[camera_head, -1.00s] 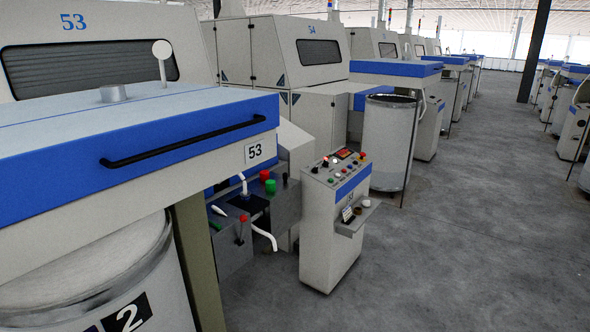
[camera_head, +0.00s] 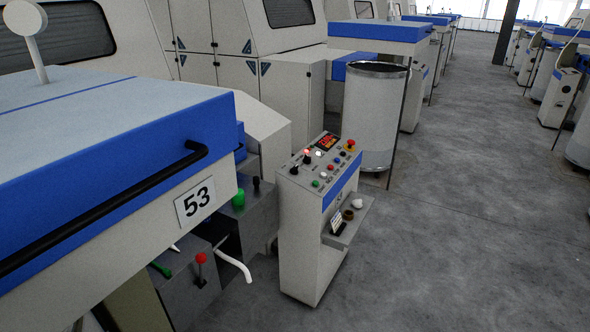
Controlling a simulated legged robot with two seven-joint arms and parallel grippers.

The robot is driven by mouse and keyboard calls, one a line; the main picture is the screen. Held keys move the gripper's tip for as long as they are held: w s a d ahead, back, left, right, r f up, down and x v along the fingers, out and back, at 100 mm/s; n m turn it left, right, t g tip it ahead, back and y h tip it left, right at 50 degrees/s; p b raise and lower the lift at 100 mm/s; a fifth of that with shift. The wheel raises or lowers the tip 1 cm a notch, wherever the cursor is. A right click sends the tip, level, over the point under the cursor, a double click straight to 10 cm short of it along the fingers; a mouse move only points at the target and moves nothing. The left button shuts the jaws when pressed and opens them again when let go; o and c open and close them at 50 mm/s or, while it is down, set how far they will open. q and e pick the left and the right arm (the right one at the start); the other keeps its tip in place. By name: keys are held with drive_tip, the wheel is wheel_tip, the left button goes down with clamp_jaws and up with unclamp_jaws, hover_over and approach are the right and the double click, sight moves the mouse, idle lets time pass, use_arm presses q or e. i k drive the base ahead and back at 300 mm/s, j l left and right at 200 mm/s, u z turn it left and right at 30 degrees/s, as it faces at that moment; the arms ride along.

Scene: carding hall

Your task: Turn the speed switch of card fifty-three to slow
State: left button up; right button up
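Card fifty-three is the machine at the left, with a blue-edged cover (camera_head: 130,165) and a "53" plate (camera_head: 195,201). To its right stands a grey control pedestal (camera_head: 302,235) with a sloped top panel. The panel carries a lit red display (camera_head: 327,142), a red stop button on yellow (camera_head: 351,145), several coloured buttons and black knobs, one knob at the near left corner (camera_head: 294,169). The labels are too small to read, so I cannot tell which knob is the speed switch or where it points. Neither gripper is in view.
A shelf (camera_head: 350,222) on the pedestal's right side holds small cups and a card. A red-topped lever (camera_head: 201,262) and a white bent pipe (camera_head: 235,262) stick out beside the machine. A tall can (camera_head: 372,112) stands behind. The grey floor (camera_head: 450,230) at right is clear.

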sight(294, 171)
drive_tip(key=i+l+z, duration=0.25)
drive_tip(key=i, duration=0.15)
drive_tip(key=i+z, duration=0.2)
drive_tip(key=i, duration=0.2)
drive_tip(key=i+l+u, duration=0.2)
drive_tip(key=i, duration=0.25)
drive_tip(key=i+u, duration=0.15)
drive_tip(key=i, duration=0.35)
